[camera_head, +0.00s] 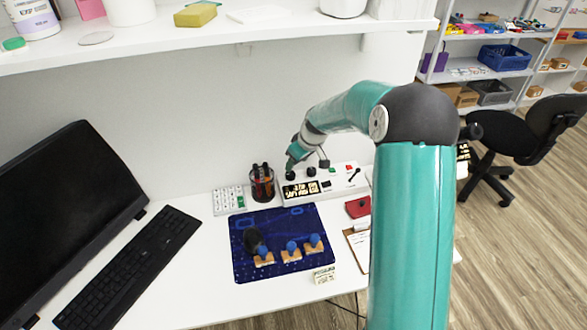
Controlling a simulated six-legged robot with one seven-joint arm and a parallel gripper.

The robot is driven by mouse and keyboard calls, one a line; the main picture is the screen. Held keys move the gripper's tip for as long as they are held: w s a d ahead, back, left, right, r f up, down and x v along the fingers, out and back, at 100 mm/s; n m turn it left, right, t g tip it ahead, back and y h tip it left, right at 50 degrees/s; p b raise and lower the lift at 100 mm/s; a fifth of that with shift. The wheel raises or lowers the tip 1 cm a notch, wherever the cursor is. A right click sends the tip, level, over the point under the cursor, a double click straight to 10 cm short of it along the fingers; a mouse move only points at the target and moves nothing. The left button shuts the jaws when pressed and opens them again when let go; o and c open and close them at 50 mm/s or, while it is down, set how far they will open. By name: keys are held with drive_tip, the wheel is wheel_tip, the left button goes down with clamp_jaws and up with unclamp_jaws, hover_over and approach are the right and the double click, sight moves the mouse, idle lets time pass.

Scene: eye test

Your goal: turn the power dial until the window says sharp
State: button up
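A white console (335,188) stands at the back of the desk against the wall. A dark window with pale characters (300,190) is on its front left; the characters are too small to read surely. Black knobs are on its top, one in the clear (311,171) and one at the left (291,175) beneath my gripper. I cannot tell which knob is the power dial. My gripper (291,167) is at the console's left end, close over or touching the left knob. Its fingers are too small and partly hidden to show whether they are open or shut.
A pen cup (262,186) and a white keypad (228,200) stand left of the console. A blue mat (285,218) with blue-knobbed wooden pieces lies in front. A red item (358,207) and a clipboard (356,248) lie right. A shelf (215,46) overhangs the desk.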

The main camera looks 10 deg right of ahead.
drive_tip(key=v, duration=0.6)
drive_tip(key=shift+r, duration=0.15)
drive_tip(key=s+a+r+m+h, duration=0.1)
drive_tip(key=s+a+r, duration=0.1)
drive_tip(key=s+r, duration=0.55)
drive_tip(key=s+a+r+m+h, duration=0.1)
drive_tip(key=s+a+r, duration=0.1)
drive_tip(key=s+r, duration=0.5)
drive_tip(key=s+m+t, duration=0.1)
drive_tip(key=s+m, duration=0.3)
drive_tip(key=s, duration=1.7)
drive_tip(key=shift+s+a+r+t, duration=0.2)
drive_tip(key=shift+s+r+t, duration=0.1)
drive_tip(key=shift+r, duration=0.15)
drive_tip(key=shift+w+d, duration=0.1)
idle(2.0)
